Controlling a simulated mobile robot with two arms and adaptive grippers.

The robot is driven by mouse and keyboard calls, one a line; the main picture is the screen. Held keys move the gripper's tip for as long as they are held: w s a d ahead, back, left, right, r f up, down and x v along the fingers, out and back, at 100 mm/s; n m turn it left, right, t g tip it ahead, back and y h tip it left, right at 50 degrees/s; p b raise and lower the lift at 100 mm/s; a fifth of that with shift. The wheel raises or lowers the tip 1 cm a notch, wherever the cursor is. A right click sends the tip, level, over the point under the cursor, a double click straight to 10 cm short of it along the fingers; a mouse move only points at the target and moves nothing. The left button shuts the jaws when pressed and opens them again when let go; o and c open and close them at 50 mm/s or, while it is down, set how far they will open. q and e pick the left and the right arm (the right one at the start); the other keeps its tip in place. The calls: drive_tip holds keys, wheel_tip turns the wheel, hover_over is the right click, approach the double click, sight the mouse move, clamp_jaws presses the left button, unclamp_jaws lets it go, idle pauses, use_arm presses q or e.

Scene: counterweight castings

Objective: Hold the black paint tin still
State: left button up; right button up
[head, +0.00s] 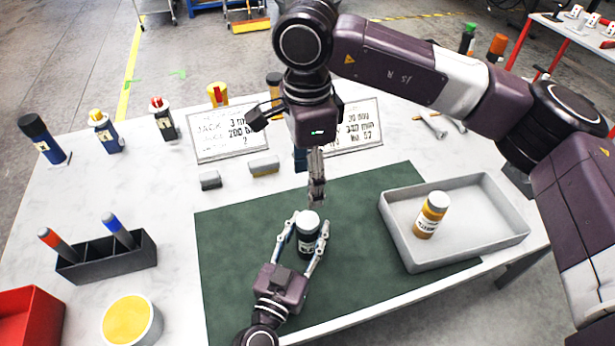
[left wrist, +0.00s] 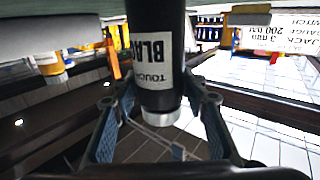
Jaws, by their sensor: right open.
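The black paint tin (head: 306,243) stands upright on the dark green mat (head: 233,250), its pale cap on top. In the left wrist view the tin (left wrist: 158,40) appears upside down with its label towards the camera. My left gripper (head: 306,238) has a finger on each side of the tin, and both seem to touch it. The fingers also flank it in the left wrist view (left wrist: 160,105).
A grey tray (head: 480,245) holding an orange tin (head: 431,215) is to the right. A black rack (head: 107,262) with two markers, a yellow-topped tub (head: 131,320) and a red bin (head: 30,318) are to the left. Several tins and two printed signs (head: 229,130) line the back.

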use_arm(q)
drive_tip(key=o, duration=0.3)
drive_tip(key=shift+o, duration=0.2)
drive_tip(key=shift+s, duration=0.1)
drive_tip(key=v, duration=1.2)
